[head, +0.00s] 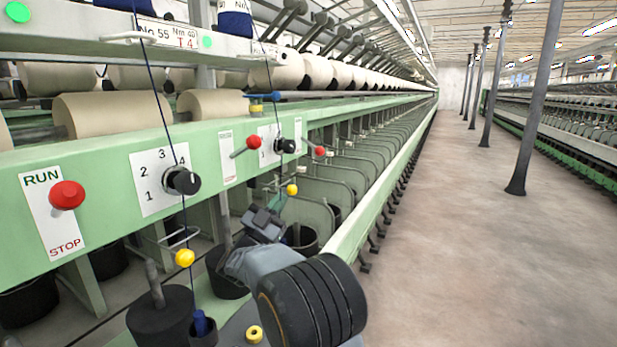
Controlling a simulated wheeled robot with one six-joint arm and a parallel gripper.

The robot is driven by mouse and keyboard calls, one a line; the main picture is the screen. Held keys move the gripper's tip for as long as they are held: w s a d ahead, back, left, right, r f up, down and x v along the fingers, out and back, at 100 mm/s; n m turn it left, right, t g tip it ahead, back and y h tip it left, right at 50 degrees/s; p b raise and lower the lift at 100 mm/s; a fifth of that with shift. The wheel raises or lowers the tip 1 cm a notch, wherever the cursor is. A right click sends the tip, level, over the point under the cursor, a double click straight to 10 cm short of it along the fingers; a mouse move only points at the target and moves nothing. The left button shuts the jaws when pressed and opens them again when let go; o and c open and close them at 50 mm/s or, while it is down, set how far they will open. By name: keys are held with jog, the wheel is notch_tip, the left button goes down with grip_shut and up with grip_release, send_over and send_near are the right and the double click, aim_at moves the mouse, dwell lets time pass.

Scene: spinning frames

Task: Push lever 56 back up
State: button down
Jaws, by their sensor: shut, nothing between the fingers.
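A red-knobbed lever (253,143) sticks out from the green rail, beside a narrow white plate (227,158). No number 56 is readable; the only legible number plate (160,32) reads No 55. A nearer red knob (67,195) sits midway on a RUN/STOP plate at the left. A third red knob (320,151) shows farther along the rail. My gripper (264,222) is shut and empty, below the rail and below the middle red knob, apart from it.
Black dials (183,181) and (286,146) stick out of the rail. Blue threads with yellow beads (185,258) hang in front of it. Dark cans (162,318) stand below. The aisle floor (450,240) at the right is clear, with a row of posts (532,100).

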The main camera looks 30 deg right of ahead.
jog(key=g, duration=0.1)
jog(key=s+m+g+h, duration=0.1)
jog(key=m+g, duration=0.1)
jog(key=shift+s+a+f+g+h, duration=0.15)
jog(key=shift+a+f+g+h, duration=0.15)
jog(key=shift+f+g, duration=0.1)
jog(key=shift+d+r, duration=0.15)
jog(key=p, duration=0.1)
send_near(312, 145)
jog(key=d+r, duration=0.2)
jog(key=d, duration=0.4)
jog(key=shift+s+r, duration=0.3)
jog(key=shift+s, duration=0.2)
jog(key=shift+t, duration=0.3)
